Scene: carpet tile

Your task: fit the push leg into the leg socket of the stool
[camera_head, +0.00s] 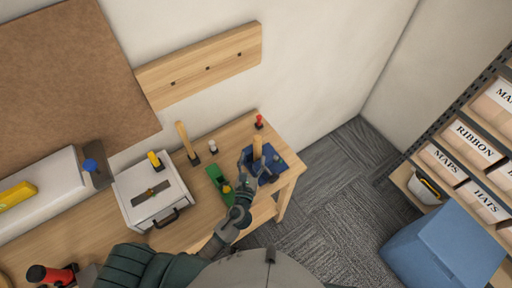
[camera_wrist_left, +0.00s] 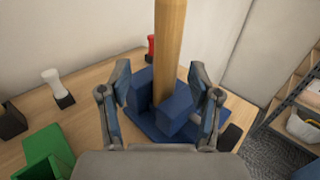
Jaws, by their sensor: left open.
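A light wooden leg (camera_head: 257,148) stands upright in a blue block-like holder (camera_head: 270,162) near the table's right end. In the left wrist view the leg (camera_wrist_left: 169,45) rises from between the blue blocks (camera_wrist_left: 178,110), and its top is out of frame. My left gripper (camera_head: 256,168) is open at the holder. In the wrist view its fingers (camera_wrist_left: 160,82) are spread to either side of the leg, apart from it. I cannot make out a stool or its socket for certain. My right gripper is not in view.
A green holder (camera_head: 214,179) lies just left of my gripper. A wooden-handled tool (camera_head: 186,140), a white item (camera_head: 213,146) and a red item (camera_head: 259,121) stand behind on the table. A white case (camera_head: 152,192) is further left. The table ends just right of the blue holder.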

